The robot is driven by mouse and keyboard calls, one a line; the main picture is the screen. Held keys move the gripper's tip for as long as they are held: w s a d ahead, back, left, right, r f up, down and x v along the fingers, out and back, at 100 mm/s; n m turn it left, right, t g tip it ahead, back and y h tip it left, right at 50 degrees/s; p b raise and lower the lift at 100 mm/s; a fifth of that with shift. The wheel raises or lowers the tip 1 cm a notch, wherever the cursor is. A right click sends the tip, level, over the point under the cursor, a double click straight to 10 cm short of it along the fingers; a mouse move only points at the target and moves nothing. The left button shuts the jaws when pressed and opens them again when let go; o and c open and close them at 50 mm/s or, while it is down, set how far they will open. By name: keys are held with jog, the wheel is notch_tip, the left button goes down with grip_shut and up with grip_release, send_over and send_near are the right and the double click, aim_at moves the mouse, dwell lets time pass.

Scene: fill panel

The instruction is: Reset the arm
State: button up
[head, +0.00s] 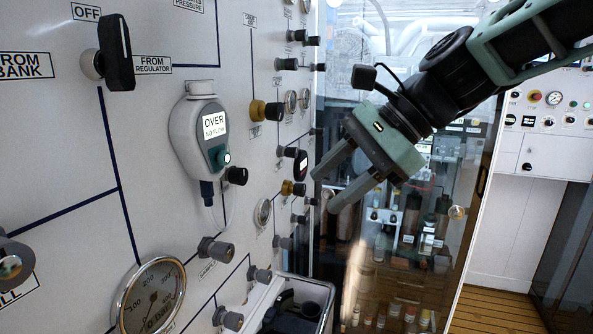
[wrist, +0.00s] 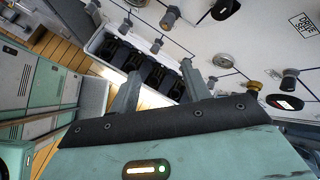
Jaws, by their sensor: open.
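My gripper (head: 336,187) hangs from my arm in the upper right of the head view, in front of the fill panel (head: 60,130). Its two grey fingers are spread apart with nothing between them, and they touch nothing that I can see. The wrist view shows the same open fingers (wrist: 160,85), with an open bin holding dark items beyond them and the panel to the right.
A white gauge unit (head: 196,135) reading "OVER NO FLOW" and a black lever handle (head: 116,52) stick out from the panel. Several knobs line it. A round gauge (head: 151,298) sits low. A bin (head: 322,285) stands below. Wooden floor (head: 500,300) shows at right.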

jog(key=s+d+f+n+h, duration=0.2)
jog(key=s+d+f+n, duration=0.1)
jog(key=s+f+n, duration=0.3)
jog(key=s+d+f+n+h+b, duration=0.1)
jog(key=s+d+f+n+h, duration=0.1)
jog(key=s+f+n, duration=0.4)
jog(key=s+d+f+n+g+h+b, duration=0.1)
jog(key=s+d+f+n+h, duration=0.2)
jog(key=s+f+n, duration=0.4)
notch_tip(320, 180, down, 2)
jog(key=shift+d+f+n+h, duration=0.25)
jog(key=shift+d+n+h, duration=0.1)
jog(key=shift+n+h, duration=0.3)
